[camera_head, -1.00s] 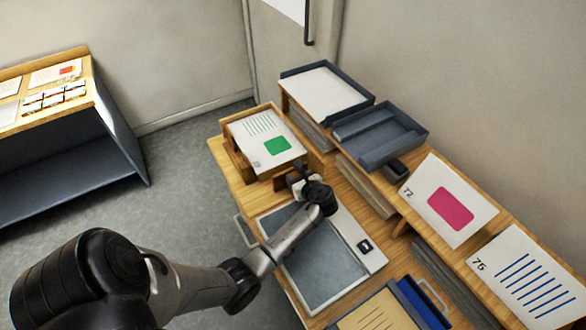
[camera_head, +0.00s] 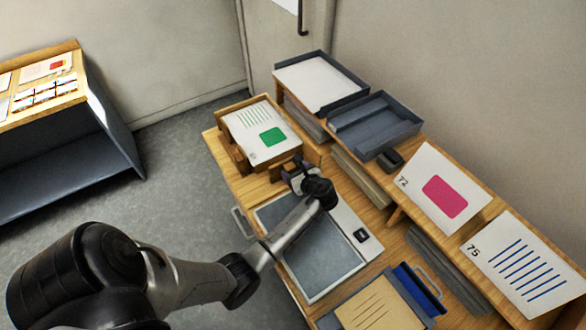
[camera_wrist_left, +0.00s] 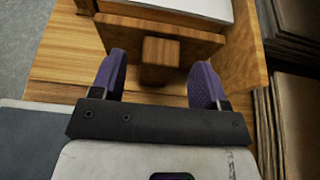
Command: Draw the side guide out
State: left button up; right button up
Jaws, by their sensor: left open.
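The side guide (camera_wrist_left: 158,22) looks like an upright wooden board with a square wooden knob (camera_wrist_left: 160,52) on its near face. In the head view it is at the near side of a wooden tray (camera_head: 229,150) that holds a sheet with a green block (camera_head: 262,130). My left gripper (camera_head: 296,172) is in front of this side of the tray. In the left wrist view the left gripper (camera_wrist_left: 157,72) is open, its purple fingers apart, one on each side of the knob. My right gripper is not in view.
A grey-topped machine (camera_head: 318,258) lies under my left arm. Dark trays (camera_head: 375,125) and printed sheets (camera_head: 440,192) stand along the raised shelf on the right. A blue piece with a handle (camera_head: 418,290) is at the bottom. A side table (camera_head: 75,150) is at the left.

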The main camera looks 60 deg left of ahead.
pick_arm(q)
jog(key=p+v, duration=0.2)
jog(key=v, duration=1)
jog(key=shift+d, duration=0.1)
